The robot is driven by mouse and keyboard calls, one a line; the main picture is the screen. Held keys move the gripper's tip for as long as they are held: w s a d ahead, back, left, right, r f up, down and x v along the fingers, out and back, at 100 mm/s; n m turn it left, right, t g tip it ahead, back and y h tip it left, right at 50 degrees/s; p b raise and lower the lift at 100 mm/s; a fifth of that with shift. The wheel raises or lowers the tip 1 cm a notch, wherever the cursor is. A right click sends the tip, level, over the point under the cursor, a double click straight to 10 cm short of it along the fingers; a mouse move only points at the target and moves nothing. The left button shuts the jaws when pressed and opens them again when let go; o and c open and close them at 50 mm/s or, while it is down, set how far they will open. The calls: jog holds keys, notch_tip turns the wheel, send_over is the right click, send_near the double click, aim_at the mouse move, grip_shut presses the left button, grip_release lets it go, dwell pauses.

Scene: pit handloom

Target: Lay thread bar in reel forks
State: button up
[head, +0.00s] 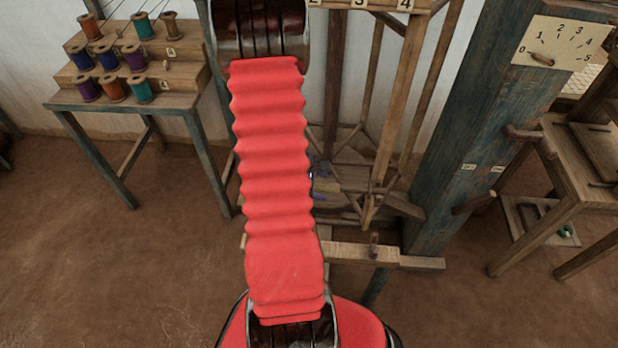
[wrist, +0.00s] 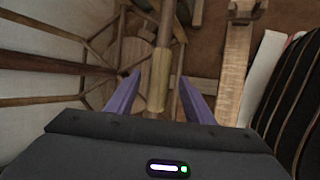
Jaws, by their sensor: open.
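My gripper (wrist: 160,78) shows in the wrist view with its two purple fingers apart. A pale wooden bar (wrist: 158,82) with a thicker end lies between the fingers, with space visible on both sides. It looks like the thread bar, but I cannot be sure. A thinner wooden shaft (wrist: 166,25) continues from it toward the top. In the head view, my red arm covers much of the middle, and only a small purple part of the gripper shows beside it. The wooden reel frame (head: 386,110) stands right of the arm. I cannot make out its forks clearly.
A low wooden beam (head: 345,252) with an upright peg crosses in front of the frame. A thick blue-green post (head: 470,120) stands to the right. A stepped spool rack (head: 180,72) is at the left, and a wooden stool (head: 570,175) at the right. The floor at front left is clear.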

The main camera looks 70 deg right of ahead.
jog(key=v, duration=1.3)
jog(key=shift+a, duration=0.1)
dwell(0.7)
jog(key=w+a+r+t+y, duration=0.2)
jog(key=w+a+r, duration=0.3)
jog(key=a, duration=0.8)
jog(key=w+a+r+m+t+y, duration=0.1)
jog(key=w+a+r+t, duration=0.3)
jog(key=a+r, duration=0.6)
jog(key=w+a+r+t+y, duration=0.2)
jog(key=w+a+r, duration=0.3)
jog(key=a, duration=1.1)
jog(key=shift+w+r+m+t+y, duration=0.3)
jog(key=shift+w+r+t+y, duration=0.15)
jog(key=shift+r, duration=1)
jog(key=shift+a, duration=0.1)
